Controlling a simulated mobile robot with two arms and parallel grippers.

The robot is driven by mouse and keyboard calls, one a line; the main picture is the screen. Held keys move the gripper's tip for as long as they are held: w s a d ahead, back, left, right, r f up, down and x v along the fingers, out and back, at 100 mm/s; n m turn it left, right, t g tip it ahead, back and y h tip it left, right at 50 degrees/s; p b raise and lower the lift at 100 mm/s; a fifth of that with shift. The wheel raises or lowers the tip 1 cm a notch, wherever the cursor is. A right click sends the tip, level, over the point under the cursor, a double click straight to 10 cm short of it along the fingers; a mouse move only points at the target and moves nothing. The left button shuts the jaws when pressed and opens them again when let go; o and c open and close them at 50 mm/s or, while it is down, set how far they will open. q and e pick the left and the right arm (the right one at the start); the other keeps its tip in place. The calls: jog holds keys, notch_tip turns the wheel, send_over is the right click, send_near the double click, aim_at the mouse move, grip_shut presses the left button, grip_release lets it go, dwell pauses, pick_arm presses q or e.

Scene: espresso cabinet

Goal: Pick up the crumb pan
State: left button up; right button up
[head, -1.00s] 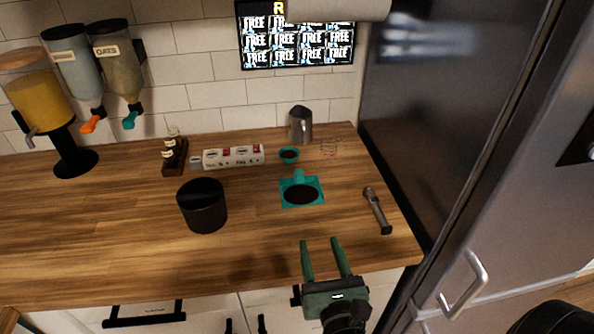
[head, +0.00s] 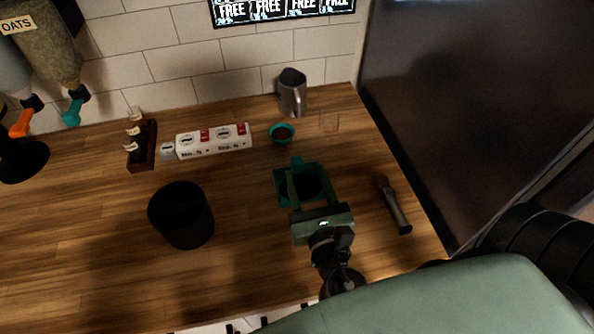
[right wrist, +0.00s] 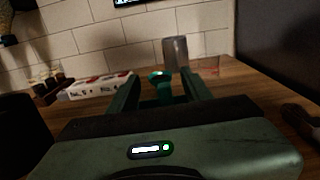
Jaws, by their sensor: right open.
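The crumb pan appears to be the flat teal piece (head: 297,162) with a dark round middle and a short upright handle at its back. It lies on the wooden counter. My right gripper (head: 308,176) is open over the pan and covers part of it, with its fingers pointing toward the back wall. In the right wrist view, the teal handle (right wrist: 160,86) stands between the two spread fingers (right wrist: 160,88), and I see no contact. My left gripper is not in view.
A black bin (head: 181,222) stands left of the pan. A dark-handled tool (head: 395,208) lies to its right. Behind are a small teal bowl (head: 282,132), a metal pitcher (head: 292,92) and a white box row (head: 213,141). A dark fridge (head: 450,100) borders the counter's right side.

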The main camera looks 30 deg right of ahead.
aim_at(299, 167)
jog(key=f, duration=0.5)
jog(key=shift+w+d, duration=0.1)
jog(key=shift+w, duration=0.15)
jog(key=x, duration=0.1)
jog(key=p+x, duration=0.1)
jog(key=x, duration=0.1)
jog(key=shift+w+r, duration=0.1)
jog(key=shift+r, duration=0.2)
jog(key=p+x, duration=0.1)
jog(key=x, duration=0.2)
jog(key=shift+w+f, duration=0.1)
jog(key=shift+w, duration=0.2)
jog(key=shift+w+d, duration=0.15)
jog(key=shift+w, duration=0.1)
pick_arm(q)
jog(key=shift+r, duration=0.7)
pick_arm(e)
jog(key=shift+f, duration=0.1)
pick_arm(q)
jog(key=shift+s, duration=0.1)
pick_arm(e)
grip_shut()
